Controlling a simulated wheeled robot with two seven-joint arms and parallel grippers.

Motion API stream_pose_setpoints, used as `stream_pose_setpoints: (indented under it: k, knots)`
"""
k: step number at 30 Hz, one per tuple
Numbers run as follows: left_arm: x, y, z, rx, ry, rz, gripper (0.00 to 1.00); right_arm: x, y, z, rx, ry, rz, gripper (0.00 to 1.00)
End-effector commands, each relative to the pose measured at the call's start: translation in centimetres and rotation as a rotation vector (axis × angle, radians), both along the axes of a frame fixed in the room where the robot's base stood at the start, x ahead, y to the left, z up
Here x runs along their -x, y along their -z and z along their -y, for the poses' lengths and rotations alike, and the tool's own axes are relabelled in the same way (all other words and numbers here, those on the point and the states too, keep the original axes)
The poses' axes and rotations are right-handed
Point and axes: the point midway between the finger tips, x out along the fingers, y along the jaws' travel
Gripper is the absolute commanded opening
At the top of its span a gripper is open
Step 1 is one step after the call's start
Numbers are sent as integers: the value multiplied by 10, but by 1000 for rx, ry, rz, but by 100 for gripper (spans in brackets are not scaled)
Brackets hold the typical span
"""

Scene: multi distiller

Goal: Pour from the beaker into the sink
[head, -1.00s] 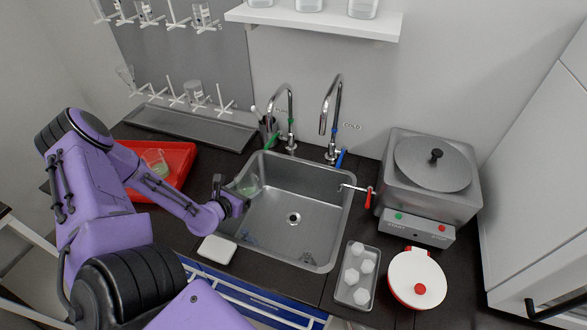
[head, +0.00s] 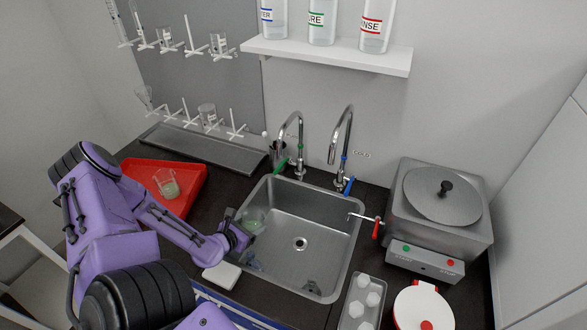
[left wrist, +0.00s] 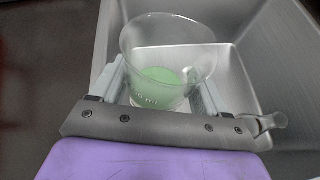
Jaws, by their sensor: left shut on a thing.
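My left gripper (head: 240,232) is shut on a clear glass beaker (head: 253,221) at the left side of the sink (head: 318,215). In the left wrist view the beaker (left wrist: 168,60) sits between the two fingers, with green liquid (left wrist: 160,82) in its bottom. The beaker is over the sink basin, near its left wall, and looks roughly upright in the head view; its exact tilt is hard to tell. No liquid shows falling into the basin. My right gripper is not in view.
A red tray (head: 190,178) at left holds another beaker (head: 166,182) with pale green liquid. Two taps (head: 340,148) stand behind the sink. A steel bath (head: 440,215) and a tray of white pieces (head: 362,302) are at right. A white block (head: 221,275) lies by the sink's front left.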

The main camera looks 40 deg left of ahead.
Motion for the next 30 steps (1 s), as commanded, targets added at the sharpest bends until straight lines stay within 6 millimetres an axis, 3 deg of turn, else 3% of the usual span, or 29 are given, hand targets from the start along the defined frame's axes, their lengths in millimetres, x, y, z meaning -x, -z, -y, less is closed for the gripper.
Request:
stream_pose_setpoints:
  k: [7, 12, 16, 30]
  knots:
    - [-7, 27, 7, -84, 0, -80, 40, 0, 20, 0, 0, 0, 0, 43]
    - [-11, 46, 11, -150, 3, -139, 40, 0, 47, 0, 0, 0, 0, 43]
    - [-15, 43, 14, -199, 2, -181, 40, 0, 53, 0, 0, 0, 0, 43]
    - [-27, 56, 29, -374, 5, -343, 40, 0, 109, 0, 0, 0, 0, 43]
